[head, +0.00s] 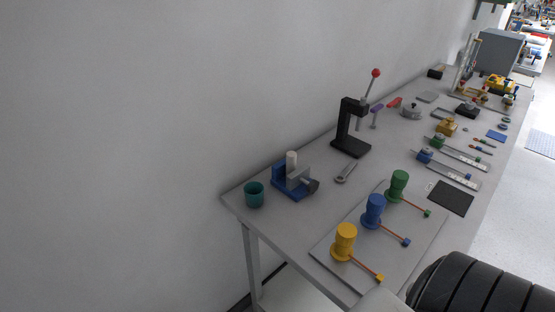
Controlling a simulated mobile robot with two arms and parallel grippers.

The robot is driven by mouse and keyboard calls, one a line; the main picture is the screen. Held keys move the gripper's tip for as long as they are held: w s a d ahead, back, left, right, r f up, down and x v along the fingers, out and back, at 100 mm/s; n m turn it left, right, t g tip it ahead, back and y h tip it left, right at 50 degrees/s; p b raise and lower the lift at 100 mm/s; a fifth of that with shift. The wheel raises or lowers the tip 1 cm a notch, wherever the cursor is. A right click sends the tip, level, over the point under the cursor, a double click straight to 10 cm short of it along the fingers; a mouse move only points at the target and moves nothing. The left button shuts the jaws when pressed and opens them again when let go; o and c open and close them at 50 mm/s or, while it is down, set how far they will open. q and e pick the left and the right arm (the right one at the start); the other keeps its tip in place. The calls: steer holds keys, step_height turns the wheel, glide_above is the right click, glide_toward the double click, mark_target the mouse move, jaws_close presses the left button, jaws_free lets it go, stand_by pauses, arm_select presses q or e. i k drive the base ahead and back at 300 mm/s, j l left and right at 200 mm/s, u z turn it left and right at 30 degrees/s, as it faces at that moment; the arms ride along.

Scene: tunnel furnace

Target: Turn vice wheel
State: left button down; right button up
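A small vice (292,178) with a blue base and grey jaws sits near the left end of the long grey workbench (275,222). A light cylindrical piece (292,158) stands upright at its jaws. A small dark round part (313,185) shows at the vice's right side; it looks like the wheel, but it is too small to make out in detail. Neither of my grippers is in view, so nothing is seen touching the vice.
A teal cup (254,195) stands left of the vice. A wrench (346,172) and a black press (351,130) with a red-knobbed lever are to its right. Yellow, blue (374,210) and green handled pieces stand on a plate in front. A wall runs behind the bench.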

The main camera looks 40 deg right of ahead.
mark_target(312, 186)
steer(key=z, duration=1.35)
